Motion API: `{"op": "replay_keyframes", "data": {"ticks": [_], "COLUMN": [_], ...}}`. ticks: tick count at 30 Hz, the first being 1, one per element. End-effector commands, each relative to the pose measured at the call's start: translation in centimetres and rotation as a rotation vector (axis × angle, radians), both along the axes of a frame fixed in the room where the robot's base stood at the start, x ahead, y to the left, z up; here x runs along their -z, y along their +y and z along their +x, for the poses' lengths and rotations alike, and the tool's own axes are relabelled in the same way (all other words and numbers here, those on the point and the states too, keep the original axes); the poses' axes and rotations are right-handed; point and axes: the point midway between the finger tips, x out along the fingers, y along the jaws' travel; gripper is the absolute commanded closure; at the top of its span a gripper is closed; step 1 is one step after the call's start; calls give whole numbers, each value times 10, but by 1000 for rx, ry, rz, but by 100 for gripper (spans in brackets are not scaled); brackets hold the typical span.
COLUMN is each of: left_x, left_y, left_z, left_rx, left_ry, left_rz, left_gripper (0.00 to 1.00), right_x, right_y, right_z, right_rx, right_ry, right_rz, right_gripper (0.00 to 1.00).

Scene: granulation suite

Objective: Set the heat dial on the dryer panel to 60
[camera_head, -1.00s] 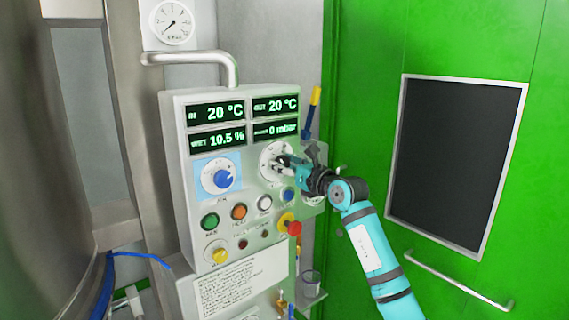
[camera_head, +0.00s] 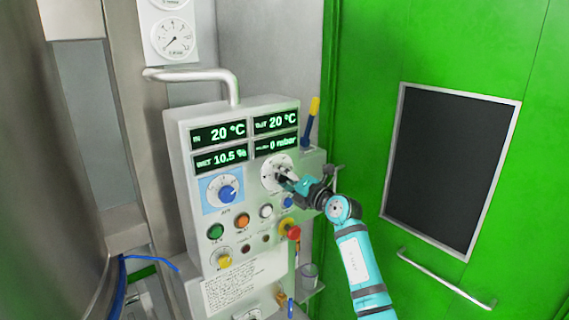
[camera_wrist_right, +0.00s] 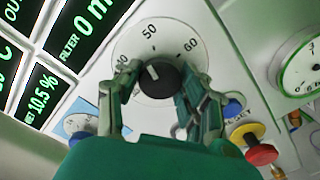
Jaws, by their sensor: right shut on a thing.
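The dryer panel (camera_head: 258,217) is a light grey box with green readouts, dials and buttons. The heat dial, a black knob (camera_wrist_right: 158,76) on a white round scale (camera_wrist_right: 150,40), shows in the right wrist view. Its white pointer line points a little left of the 50 mark, and 60 lies to the right. My right gripper (camera_wrist_right: 155,88) has a finger on each side of the knob and is shut on it. In the head view the right gripper (camera_head: 287,180) covers most of the knob against the white scale (camera_head: 272,166). My left gripper is not in view.
A blue dial (camera_head: 226,193) sits left of the heat dial. Several coloured buttons, a yellow knob (camera_head: 224,262) and a red mushroom button (camera_head: 293,232) are below. A yellow-topped blue handle (camera_head: 311,115) stands at the panel's right. A green door (camera_head: 360,120) is to the right.

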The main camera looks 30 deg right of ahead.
Motion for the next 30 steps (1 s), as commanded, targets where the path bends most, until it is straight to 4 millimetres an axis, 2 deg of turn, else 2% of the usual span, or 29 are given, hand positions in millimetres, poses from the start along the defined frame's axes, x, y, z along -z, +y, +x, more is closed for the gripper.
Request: {"op": "replay_keyframes", "data": {"ticks": [1, 9, 30], "left_x": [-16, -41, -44], "left_y": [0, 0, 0], "left_z": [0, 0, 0], "left_rx": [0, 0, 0], "left_ry": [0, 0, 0], "left_rz": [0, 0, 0], "left_gripper": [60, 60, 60], "right_x": [-5, -2, 2], "right_y": [0, 0, 0], "right_z": [0, 0, 0], "right_rx": [-1, 0, 1], "right_ry": [9, 27, 77], "right_rz": [50, 304, 959], "right_gripper": [92, 92, 92]}}
